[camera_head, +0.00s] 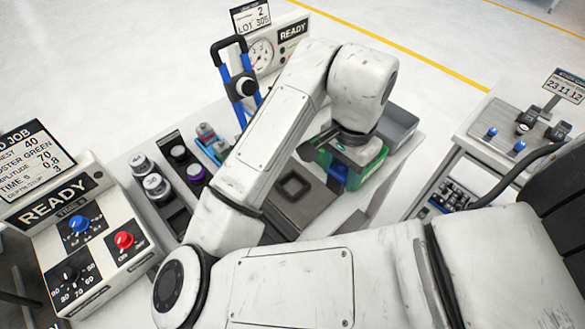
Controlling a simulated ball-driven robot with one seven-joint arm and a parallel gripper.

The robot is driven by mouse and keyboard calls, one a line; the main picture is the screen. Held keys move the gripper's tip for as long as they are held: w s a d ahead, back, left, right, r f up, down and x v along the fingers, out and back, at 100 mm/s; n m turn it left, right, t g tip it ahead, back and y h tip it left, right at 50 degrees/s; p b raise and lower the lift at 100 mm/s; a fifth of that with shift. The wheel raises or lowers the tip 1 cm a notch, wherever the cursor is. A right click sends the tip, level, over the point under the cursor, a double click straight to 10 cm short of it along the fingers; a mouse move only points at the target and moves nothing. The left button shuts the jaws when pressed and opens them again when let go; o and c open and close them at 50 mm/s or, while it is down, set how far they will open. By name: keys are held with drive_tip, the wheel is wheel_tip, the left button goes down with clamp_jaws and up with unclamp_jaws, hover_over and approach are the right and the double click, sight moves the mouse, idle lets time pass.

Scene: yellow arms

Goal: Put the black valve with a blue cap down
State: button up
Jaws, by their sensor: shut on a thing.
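My gripper (350,150) points down at the green bin (368,172) at the back right of the white table. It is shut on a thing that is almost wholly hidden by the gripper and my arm. A small patch of blue shows just below the gripper, beside the green wall. I take the held thing for the black valve with a blue cap, but its shape and tilt cannot be made out. I cannot tell whether it touches anything below.
A grey tray with a square dark recess (294,187) lies left of the gripper. A rack of round weights and knobs (179,153) stands further left. A READY control box (77,224) is at the left, a gauge box (293,40) behind. A second bench (470,122) stands right.

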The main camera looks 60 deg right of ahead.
drive_tip(key=w+f, duration=0.3)
drive_tip(key=w, duration=0.1)
drive_tip(key=w+d+f, duration=0.1)
drive_tip(key=w+f, duration=0.2)
drive_tip(key=w, duration=0.1)
drive_tip(key=w+d+f, duration=0.1)
drive_tip(key=w+f, duration=0.2)
drive_tip(key=w, duration=0.1)
drive_tip(key=shift+f, duration=0.15)
drive_tip(key=shift+f+p, duration=0.45)
drive_tip(key=shift+f, duration=1.05)
drive_tip(key=shift+f, duration=0.1)
drive_tip(key=o, duration=1.1)
wheel_tip(320, 180, up, 12)
drive_tip(key=shift+r, duration=0.15)
